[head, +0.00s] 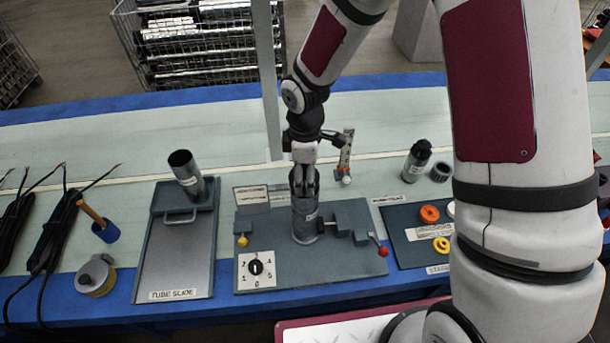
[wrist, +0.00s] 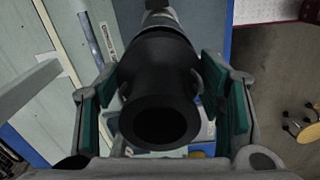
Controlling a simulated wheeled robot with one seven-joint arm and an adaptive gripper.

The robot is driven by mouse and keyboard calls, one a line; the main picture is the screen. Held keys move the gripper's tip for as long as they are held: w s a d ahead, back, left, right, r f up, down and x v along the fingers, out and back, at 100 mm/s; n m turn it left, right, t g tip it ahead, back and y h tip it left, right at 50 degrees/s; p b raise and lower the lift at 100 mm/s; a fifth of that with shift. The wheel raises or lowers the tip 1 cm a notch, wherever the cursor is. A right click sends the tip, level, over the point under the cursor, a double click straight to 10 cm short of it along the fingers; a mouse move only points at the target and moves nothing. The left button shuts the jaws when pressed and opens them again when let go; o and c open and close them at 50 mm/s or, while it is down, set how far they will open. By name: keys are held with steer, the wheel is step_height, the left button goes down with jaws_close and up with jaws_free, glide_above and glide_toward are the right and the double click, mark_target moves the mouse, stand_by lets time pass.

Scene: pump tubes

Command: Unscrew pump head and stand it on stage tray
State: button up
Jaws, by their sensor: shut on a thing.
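My gripper (head: 304,186) points down over the clamp fixture in the middle of the table. It is shut on the black pump head (wrist: 160,95), which sits between the green finger pads in the wrist view, its round hole facing the camera. Below the fingers, a grey metal tube (head: 306,222) stands upright in the fixture (head: 345,262). The pump head is in line with the tube's top; whether the threads are engaged cannot be told. The stage tray (head: 400,222) lies to the right, with orange and yellow rings on it.
A tube slide tray (head: 178,255) with a tilted tube (head: 186,173) lies left. A red-knobbed lever (head: 380,249) is at the fixture's right. Another dark-topped tube (head: 416,160) and a dark ring (head: 440,172) are behind the stage tray. Cables lie far left.

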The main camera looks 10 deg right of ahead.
steer(key=shift+r, duration=0.5)
steer(key=shift+r+p, duration=0.75)
steer(key=shift+r, duration=0.65)
